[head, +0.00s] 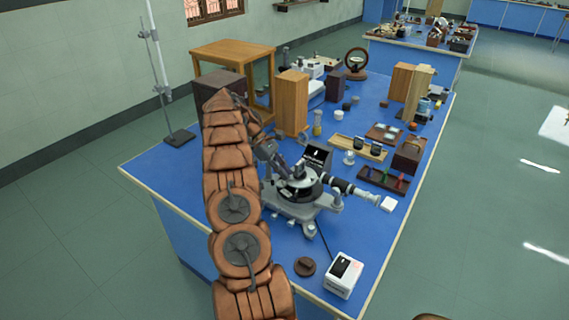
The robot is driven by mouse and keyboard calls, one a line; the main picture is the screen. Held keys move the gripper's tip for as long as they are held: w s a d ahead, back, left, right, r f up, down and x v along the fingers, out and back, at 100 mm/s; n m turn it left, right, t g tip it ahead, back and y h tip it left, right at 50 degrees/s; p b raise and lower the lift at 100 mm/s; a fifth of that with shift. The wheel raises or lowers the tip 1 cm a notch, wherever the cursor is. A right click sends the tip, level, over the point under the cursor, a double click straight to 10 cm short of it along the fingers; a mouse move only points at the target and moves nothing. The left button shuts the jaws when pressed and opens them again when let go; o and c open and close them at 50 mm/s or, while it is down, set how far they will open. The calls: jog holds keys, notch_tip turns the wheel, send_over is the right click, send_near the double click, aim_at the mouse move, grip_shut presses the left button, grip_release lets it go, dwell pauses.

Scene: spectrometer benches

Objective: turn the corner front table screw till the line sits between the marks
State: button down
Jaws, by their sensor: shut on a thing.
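The spectrometer (298,208) stands on the blue bench, with a grey base, a dark round middle and a telescope tube (352,188) pointing right. My gripper (281,170) reaches down from the upper left to the left side of its small round table and is shut there. The screw in its jaws is too small and too covered to make out. A white box with a dark screen (345,267) stands at the bench's front; pale marks show on it, but I cannot read where a line lies. A black panel (318,157) with pale markings stands behind the spectrometer.
The blue bench (170,165) has free room at the left. A round brown disc (305,266) lies near the white box. A stand with a rod (180,137) is at the left edge.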

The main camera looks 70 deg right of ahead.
jog(key=shift+m+p, duration=0.3)
jog(key=shift+p, duration=0.45)
jog(key=c, duration=1.2)
grip_release()
